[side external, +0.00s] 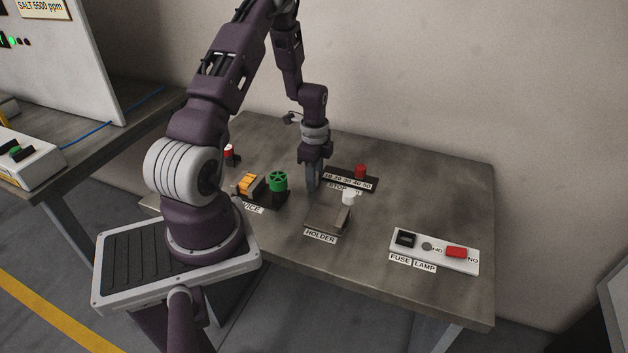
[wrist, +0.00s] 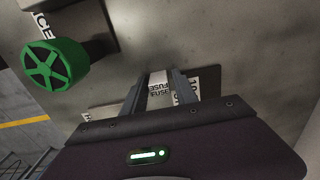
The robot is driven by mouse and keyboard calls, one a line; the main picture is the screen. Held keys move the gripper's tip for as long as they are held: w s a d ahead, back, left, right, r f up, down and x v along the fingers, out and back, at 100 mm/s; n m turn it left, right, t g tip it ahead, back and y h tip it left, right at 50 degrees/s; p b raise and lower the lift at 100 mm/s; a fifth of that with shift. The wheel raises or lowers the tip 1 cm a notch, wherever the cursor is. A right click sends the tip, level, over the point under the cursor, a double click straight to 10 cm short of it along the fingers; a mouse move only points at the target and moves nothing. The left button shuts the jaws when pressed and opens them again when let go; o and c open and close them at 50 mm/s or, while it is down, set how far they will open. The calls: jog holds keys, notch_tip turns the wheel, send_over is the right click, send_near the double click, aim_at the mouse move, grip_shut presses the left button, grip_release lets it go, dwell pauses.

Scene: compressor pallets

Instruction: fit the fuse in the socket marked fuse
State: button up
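My gripper (side external: 312,187) is in the air over the table, just behind and left of the holder (side external: 318,219) in the side view. In the wrist view my gripper (wrist: 160,78) has a white piece lettered FUSE, the fuse (wrist: 158,88), between its fingers, and it looks shut on it. In the side view the fingers hide the fuse. The black socket (side external: 405,239) above the FUSE label is on the white strip at the right, well apart from my gripper. A white round piece (side external: 349,197) stands at the holder.
A green wheel (side external: 278,181) and an orange part (side external: 246,184) stand left of my gripper; the wheel (wrist: 55,66) shows in the wrist view. A red knob (side external: 360,171) stands behind right. The strip has a red switch (side external: 456,252). Bare table lies between holder and strip.

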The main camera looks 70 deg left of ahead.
grip_shut()
notch_tip(320, 180, up, 10)
jog(key=shift+f, duration=0.15)
jog(key=shift+d+r, duration=0.1)
jog(key=shift+r, duration=0.1)
jog(key=w+d+r+n, duration=0.25)
jog(key=d+n, duration=0.25)
jog(key=d, duration=0.6)
jog(key=w+d+r+n, duration=0.2)
jog(key=w+d+n, duration=0.15)
jog(key=d, duration=0.85)
jog(key=w+d+f+n, duration=0.3)
jog(key=w+f+n, duration=0.2)
jog(key=n, duration=0.4)
jog(key=shift+w+d, duration=0.15)
jog(key=shift+w, duration=0.15)
